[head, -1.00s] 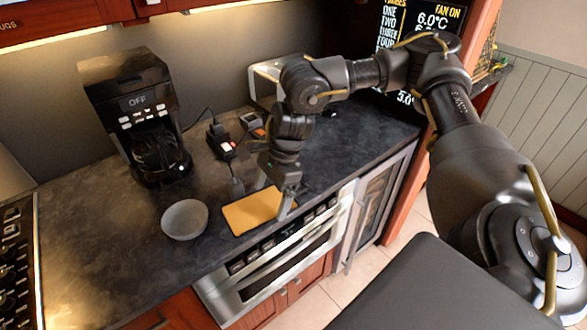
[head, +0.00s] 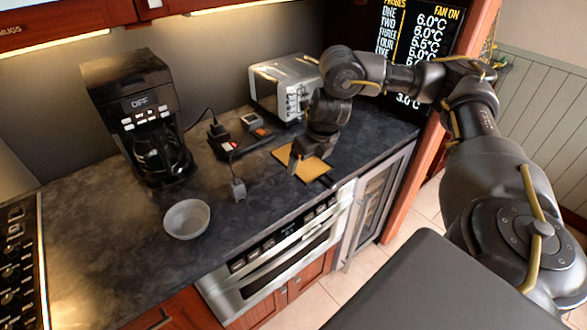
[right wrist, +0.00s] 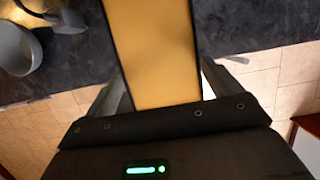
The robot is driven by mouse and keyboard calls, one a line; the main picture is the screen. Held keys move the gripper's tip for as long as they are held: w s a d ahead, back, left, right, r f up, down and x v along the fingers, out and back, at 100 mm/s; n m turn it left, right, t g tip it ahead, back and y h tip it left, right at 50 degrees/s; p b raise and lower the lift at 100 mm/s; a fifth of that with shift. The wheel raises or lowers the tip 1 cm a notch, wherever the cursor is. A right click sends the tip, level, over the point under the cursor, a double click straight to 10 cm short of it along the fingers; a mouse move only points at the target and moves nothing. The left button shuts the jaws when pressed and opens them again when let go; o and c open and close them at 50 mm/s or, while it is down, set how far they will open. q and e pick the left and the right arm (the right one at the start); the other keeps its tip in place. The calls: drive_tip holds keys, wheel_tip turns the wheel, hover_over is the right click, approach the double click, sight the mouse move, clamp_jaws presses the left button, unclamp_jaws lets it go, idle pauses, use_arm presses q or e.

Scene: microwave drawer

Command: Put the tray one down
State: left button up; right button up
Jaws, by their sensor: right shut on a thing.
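The tray (head: 312,168) is a flat orange-yellow board with a thin dark rim, over the right part of the dark counter, in front of the toaster. My right gripper (head: 308,168) is above it and shut on it. In the right wrist view the tray (right wrist: 155,45) runs up the middle, between the two fingers of my right gripper (right wrist: 160,88). The hand hides part of the tray in the head view. I cannot tell whether the tray touches the counter. My left gripper is not in view.
A silver toaster (head: 283,85) stands behind the tray. A grey bowl (head: 187,219) and a coffee maker (head: 140,115) stand to the left. A small grey thing (head: 238,188) and dark items with a cord (head: 222,140) lie between. Counter (head: 262,195) left of the tray is bare.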

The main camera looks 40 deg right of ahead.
drive_tip(key=w+f, duration=0.1)
drive_tip(key=w, duration=0.1)
drive_tip(key=w+d+f, duration=0.1)
drive_tip(key=w, duration=0.1)
drive_tip(key=w+d+f+b, duration=0.1)
drive_tip(key=w, duration=0.1)
drive_tip(key=shift+w+d+f, duration=0.25)
drive_tip(key=shift+f, duration=0.15)
drive_tip(key=w+f, duration=0.1)
drive_tip(key=f, duration=0.1)
drive_tip(key=w+d+f+b, duration=0.1)
drive_tip(key=w+f, duration=0.1)
drive_tip(key=shift+w+d+f, duration=0.2)
drive_tip(key=shift+w+f, duration=0.1)
drive_tip(key=shift+w, duration=0.15)
drive_tip(key=shift+w+f+b, duration=0.1)
drive_tip(key=shift+f+b, duration=0.1)
drive_tip(key=shift+b, duration=0.2)
wheel_tip(320, 180, down, 3)
drive_tip(key=shift+d+r+p, duration=0.1)
drive_tip(key=shift+p, duration=0.65)
drive_tip(key=shift+w+f, duration=0.1)
drive_tip(key=shift+f, duration=0.1)
